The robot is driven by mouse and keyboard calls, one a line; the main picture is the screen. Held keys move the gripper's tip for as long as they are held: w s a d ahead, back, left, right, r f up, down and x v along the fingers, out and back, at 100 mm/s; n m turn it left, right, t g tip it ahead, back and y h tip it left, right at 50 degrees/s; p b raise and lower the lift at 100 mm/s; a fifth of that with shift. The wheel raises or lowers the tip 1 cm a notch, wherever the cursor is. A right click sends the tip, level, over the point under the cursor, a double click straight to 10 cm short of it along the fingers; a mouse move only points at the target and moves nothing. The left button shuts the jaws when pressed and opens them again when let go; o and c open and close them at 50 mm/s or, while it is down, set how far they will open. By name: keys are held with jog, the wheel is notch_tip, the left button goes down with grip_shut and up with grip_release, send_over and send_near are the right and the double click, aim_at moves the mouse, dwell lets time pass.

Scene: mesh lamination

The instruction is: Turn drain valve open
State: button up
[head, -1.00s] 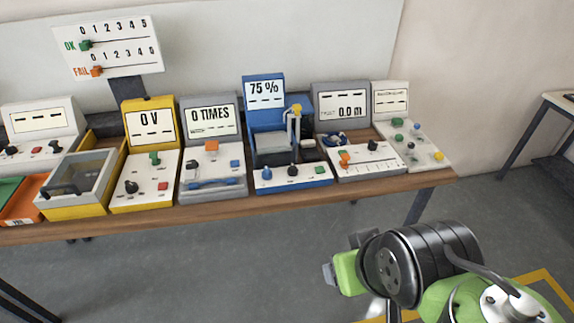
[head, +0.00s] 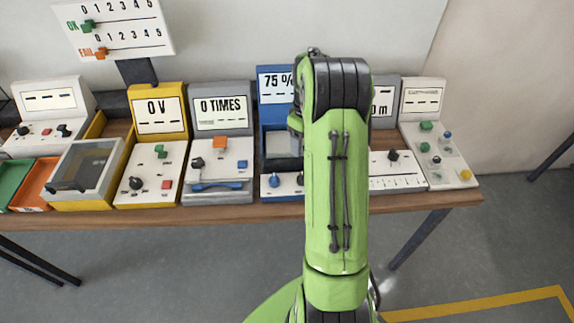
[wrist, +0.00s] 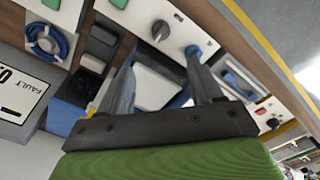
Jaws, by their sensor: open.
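No part carries a readable drain valve label, so I cannot tell for certain which one it is. The blue station (head: 277,84) with the 75 % display is partly hidden by my arm. Its front panel has a blue knob (head: 275,181); the blue knob shows in the wrist view (wrist: 192,50) close to the right fingertip, contact unclear. A dark knob (wrist: 160,31) is beside it, beyond the fingertips. My gripper (wrist: 160,64) is open with nothing between its fingers, over the blue station. My arm hides the gripper in the head view.
The grey 0 TIMES station (head: 220,115) and yellow 0 V station (head: 158,112) stand to the left. The right station (head: 420,100) has green buttons. A coiled blue cable (wrist: 48,42) is in the wrist view. The table edge (head: 235,210) runs along the front.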

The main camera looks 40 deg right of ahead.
aim_at(302, 178)
notch_tip(302, 178, down, 15)
jog(key=shift+s+a+f, duration=0.1)
jog(key=shift+s+f, duration=0.05)
jog(key=shift+c, duration=0.2)
jog(key=c, duration=1)
